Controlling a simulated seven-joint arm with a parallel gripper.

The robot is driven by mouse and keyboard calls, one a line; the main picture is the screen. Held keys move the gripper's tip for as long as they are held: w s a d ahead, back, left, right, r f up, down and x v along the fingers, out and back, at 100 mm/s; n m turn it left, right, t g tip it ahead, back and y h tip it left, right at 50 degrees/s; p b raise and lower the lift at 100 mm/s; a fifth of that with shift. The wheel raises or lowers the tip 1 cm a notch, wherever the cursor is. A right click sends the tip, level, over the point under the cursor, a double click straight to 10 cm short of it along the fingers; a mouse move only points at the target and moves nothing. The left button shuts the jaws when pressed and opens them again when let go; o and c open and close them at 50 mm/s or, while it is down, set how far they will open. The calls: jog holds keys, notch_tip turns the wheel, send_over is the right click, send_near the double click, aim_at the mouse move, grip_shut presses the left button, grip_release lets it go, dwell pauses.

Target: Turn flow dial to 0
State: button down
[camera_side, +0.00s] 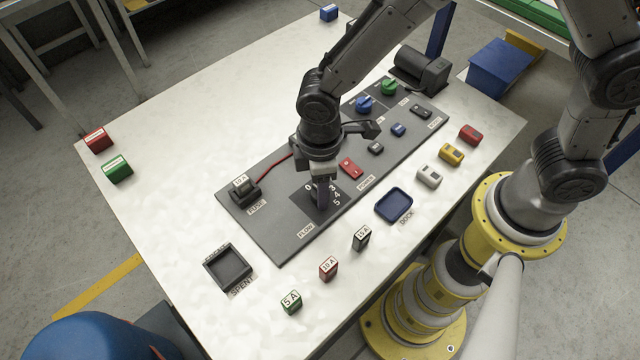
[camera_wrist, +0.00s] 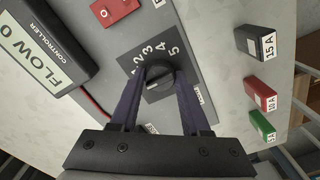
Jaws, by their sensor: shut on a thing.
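The flow dial (camera_wrist: 158,76) is a dark round knob on a dark square plate, with the numbers 1 to 5 readable around it in the wrist view; a 0 shows on the plate (camera_side: 309,188) in the side view. A small pale mark shows on the knob's lower edge in the wrist view, but I cannot tell which number it points to. My gripper (camera_side: 322,205) points down over the dial, and its two purple fingers (camera_wrist: 158,88) are shut on the knob from both sides. The fingers partly hide the plate. A controller (camera_wrist: 42,50) reads "FLOW 0".
The grey panel (camera_side: 275,222) also carries a fuse holder (camera_side: 243,190), a red power switch (camera_side: 351,168), and blue (camera_side: 364,103) and green (camera_side: 389,87) knobs. Fuses marked 15A (camera_side: 361,238), 10A (camera_side: 328,268) and 5A (camera_side: 291,302) stand in front. The table's left side is mostly clear.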

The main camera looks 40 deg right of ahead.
jog(key=shift+r, duration=0.1)
jog(key=shift+c, duration=1.9)
grip_release()
notch_tip(320, 180, up, 14)
jog(key=d+r+m+t+y, duration=0.1)
jog(key=d+r+m+t, duration=0.3)
jog(key=d+r, duration=0.8)
jog(key=s+d+f+m+t+h, duration=0.1)
jog(key=s+d+f+m, duration=0.3)
jog(key=s+d+m, duration=0.3)
jog(key=s+d, duration=0.3)
jog(key=s, duration=0.2)
jog(key=shift+s+d+t, duration=0.25)
jog(key=shift+s+t, duration=0.05)
